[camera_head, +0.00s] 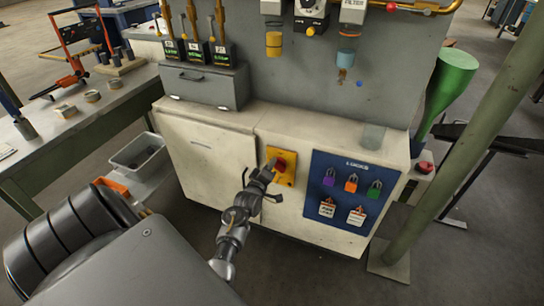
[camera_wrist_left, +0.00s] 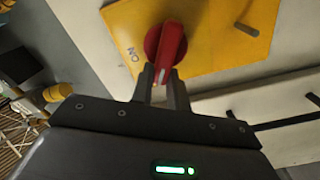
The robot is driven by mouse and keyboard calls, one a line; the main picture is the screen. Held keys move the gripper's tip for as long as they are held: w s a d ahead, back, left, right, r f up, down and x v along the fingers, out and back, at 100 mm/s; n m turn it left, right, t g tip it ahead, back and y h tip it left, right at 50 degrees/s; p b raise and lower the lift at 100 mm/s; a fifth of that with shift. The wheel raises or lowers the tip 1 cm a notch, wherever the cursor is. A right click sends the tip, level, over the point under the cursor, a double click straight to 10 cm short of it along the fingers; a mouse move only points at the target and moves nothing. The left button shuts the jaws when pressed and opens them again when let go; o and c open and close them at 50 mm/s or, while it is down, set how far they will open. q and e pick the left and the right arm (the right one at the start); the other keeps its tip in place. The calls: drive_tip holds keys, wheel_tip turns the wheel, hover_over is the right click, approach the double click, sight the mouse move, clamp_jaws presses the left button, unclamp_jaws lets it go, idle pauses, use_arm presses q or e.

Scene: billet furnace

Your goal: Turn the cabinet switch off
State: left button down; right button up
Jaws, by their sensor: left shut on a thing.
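The cabinet switch is a red rotary knob (camera_head: 281,164) on a yellow plate (camera_head: 288,177) on the front of the cream cabinet (camera_head: 222,158). My left gripper (camera_head: 268,170) is at the knob. In the left wrist view, its two fingers (camera_wrist_left: 162,84) are shut on the lower end of the red knob (camera_wrist_left: 168,45). The yellow plate (camera_wrist_left: 215,25) carries the marking "ON" near the knob's left side and a small peg to the right. In the head view the gripper hides part of the knob. My right gripper is not in view.
A blue lockout board (camera_head: 340,215) with purple, orange and green padlocks and tags is right of the switch. A green post (camera_head: 450,150) stands at the right. A grey bin (camera_head: 138,152) and a workbench (camera_head: 95,120) are at the left.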

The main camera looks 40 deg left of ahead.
use_arm(q)
drive_tip(key=shift+a+f+n+p, duration=0.15)
drive_tip(key=shift+n+p, duration=0.25)
drive_tip(key=shift+n, duration=0.65)
drive_tip(key=shift+f+n+p, duration=0.3)
drive_tip(key=shift+n+p, duration=0.15)
drive_tip(key=shift+n, duration=0.55)
drive_tip(key=shift+a+f+n+p, duration=0.15)
drive_tip(key=shift+n+p, duration=0.25)
drive_tip(key=shift+n, duration=0.65)
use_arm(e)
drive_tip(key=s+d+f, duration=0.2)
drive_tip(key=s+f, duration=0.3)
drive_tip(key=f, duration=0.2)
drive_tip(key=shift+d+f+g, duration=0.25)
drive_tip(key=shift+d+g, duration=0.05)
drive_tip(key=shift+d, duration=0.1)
use_arm(q)
drive_tip(key=shift+d, duration=0.15)
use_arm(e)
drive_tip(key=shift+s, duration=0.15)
use_arm(q)
drive_tip(key=c, duration=1.4)
unclamp_jaws()
drive_tip(key=shift+f, duration=0.1)
drive_tip(key=shift+o, duration=0.2)
drive_tip(key=shift+s, duration=0.1)
